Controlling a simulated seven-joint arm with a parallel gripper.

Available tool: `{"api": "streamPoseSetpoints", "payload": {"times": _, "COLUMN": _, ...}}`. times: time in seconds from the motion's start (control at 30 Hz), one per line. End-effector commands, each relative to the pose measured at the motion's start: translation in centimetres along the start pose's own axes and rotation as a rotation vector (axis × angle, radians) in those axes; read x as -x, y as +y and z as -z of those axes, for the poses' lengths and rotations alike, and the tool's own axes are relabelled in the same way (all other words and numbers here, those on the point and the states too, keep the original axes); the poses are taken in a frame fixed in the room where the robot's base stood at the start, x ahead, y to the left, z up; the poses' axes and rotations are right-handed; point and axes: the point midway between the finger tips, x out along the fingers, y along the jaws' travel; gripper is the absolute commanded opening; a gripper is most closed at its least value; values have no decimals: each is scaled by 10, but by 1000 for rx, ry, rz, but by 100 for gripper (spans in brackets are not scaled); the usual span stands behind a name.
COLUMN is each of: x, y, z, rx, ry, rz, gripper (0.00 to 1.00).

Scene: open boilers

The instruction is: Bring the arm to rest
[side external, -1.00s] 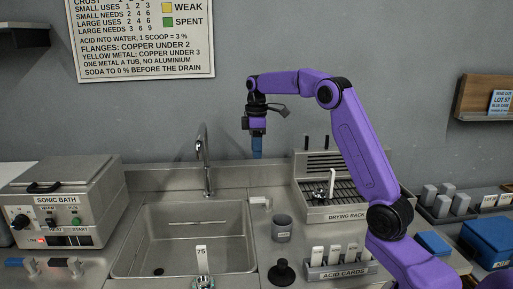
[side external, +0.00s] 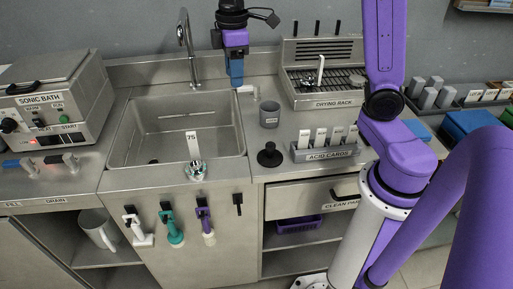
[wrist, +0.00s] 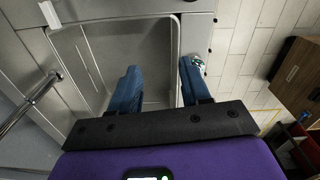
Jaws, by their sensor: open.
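My gripper (side external: 236,80) hangs fingers-down near the back right corner of the sink (side external: 150,160) in the side external view. Its blue fingers overlap there, so the gap between them does not show. In the wrist view my gripper (wrist: 160,80) has its two blue fingers spread apart with nothing held between them. The sink basin (wrist: 155,50) lies beyond the fingers in that view. My purple arm rises at the right of the side external view, and its upper part is cut off by the frame.
A faucet (side external: 188,45) stands left of my gripper. A grey cup (side external: 269,115), a black knob-topped piece (side external: 270,155), the acid card holder (side external: 326,150) and the drying rack (side external: 325,90) stand to the right. The sonic bath (side external: 52,105) is at the left. A small round item (side external: 195,170) sits at the sink's front rim.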

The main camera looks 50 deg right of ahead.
Motion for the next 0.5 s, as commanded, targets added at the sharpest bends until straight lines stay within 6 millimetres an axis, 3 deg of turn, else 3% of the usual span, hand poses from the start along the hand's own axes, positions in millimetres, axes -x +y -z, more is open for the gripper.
{"api": "streamPoseSetpoints", "payload": {"times": 0.03, "x": -2, "y": -22, "z": -4, "rx": 20, "ry": 2, "rz": 0, "gripper": 47}}
{"api": "streamPoseSetpoints", "payload": {"times": 0.2, "x": -12, "y": -89, "z": -25, "rx": 66, "ry": 7, "rz": 1, "gripper": 47}}
{"api": "streamPoseSetpoints", "payload": {"times": 0.5, "x": -39, "y": -178, "z": -93, "rx": 143, "ry": 16, "rz": 7, "gripper": 47}}
